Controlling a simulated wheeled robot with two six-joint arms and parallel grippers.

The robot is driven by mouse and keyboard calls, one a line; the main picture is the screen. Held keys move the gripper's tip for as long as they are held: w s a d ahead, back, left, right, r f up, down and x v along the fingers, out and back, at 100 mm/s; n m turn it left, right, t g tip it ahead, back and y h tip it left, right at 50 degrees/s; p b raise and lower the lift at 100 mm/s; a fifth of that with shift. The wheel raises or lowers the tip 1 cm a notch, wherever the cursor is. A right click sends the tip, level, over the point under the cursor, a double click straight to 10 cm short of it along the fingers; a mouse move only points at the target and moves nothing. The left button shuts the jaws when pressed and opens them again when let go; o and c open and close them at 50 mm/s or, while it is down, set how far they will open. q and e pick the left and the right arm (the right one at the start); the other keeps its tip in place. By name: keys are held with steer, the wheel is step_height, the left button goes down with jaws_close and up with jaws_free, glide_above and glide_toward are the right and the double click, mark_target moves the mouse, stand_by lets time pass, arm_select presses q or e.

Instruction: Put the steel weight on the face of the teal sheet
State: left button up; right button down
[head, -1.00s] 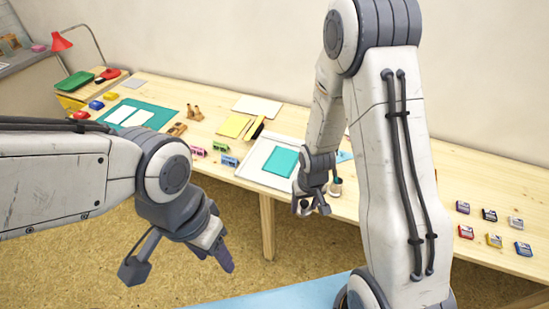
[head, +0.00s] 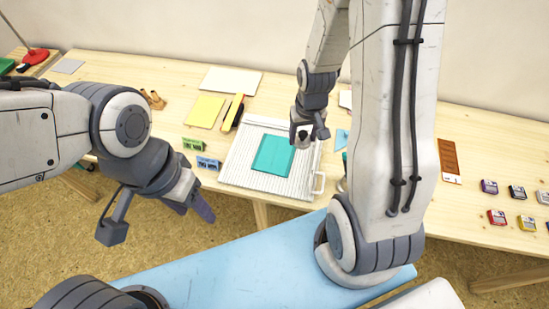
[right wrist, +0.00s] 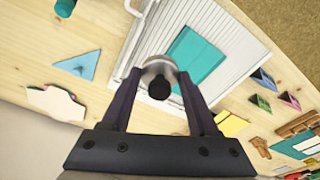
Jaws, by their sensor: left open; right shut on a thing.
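The teal sheet (head: 272,156) lies flat on a white ribbed tray (head: 236,171); it also shows in the right wrist view (right wrist: 192,60). My right gripper (head: 308,136) is above the tray's back right part, beside the sheet's right edge in the head view. In the right wrist view its fingers (right wrist: 160,82) are shut on the steel weight (right wrist: 155,66), a round shiny body with a black knob toward the camera. The weight is small and mostly hidden in the head view. My left gripper (head: 190,206) is open and empty, in front of the table.
A blue triangle (head: 341,139) lies right of the tray. Several inkpads (head: 497,217) sit at the far right. My right arm hides part of the table.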

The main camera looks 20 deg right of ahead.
steer(key=d+f+b, duration=0.1)
steer(key=d+b, duration=0.2)
steer(key=p, duration=0.1)
glide_above(275, 153)
steer(key=shift+m, duration=0.4)
steer(key=f, duration=0.6)
steer(key=shift+s+f, duration=0.25)
step_height(275, 153, down, 4)
steer(key=shift+f, duration=0.1)
arm_select(q)
step_height(275, 153, down, 4)
steer(key=shift+s+a+r, duration=0.1)
steer(key=shift+r, duration=0.05)
arm_select(e)
steer(key=shift+c, duration=0.8)
jaws_free()
